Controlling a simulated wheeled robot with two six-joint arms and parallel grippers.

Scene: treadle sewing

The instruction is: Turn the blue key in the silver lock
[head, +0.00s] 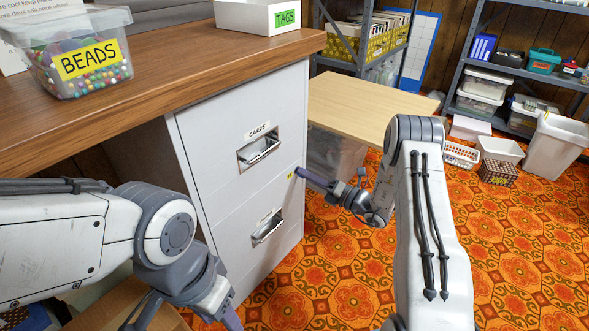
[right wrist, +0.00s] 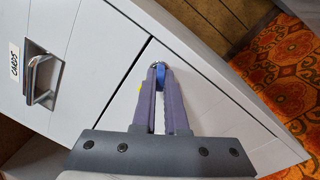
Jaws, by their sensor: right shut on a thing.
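My right gripper (head: 298,172) reaches the front of the grey filing cabinet (head: 215,130), near its right edge. In the right wrist view its purple fingers (right wrist: 160,72) are shut on the blue key (right wrist: 161,78), which shows between the tips. The silver lock (right wrist: 157,64) shows as a small bright rim at the fingertips, mostly hidden by them. The key is at the lock; how deep it sits and how far it is turned, I cannot tell. My left gripper (head: 228,317) is at the bottom of the head view, cut off by the frame and away from the lock.
The cabinet has a drawer handle under a CARDS label (head: 259,150) and a lower handle (head: 267,226). Both drawers look closed. A wooden top (head: 170,50) carries a BEADS tub (head: 85,50) and a TAGS box (head: 258,15). Orange patterned carpet (head: 330,270) lies right of the cabinet.

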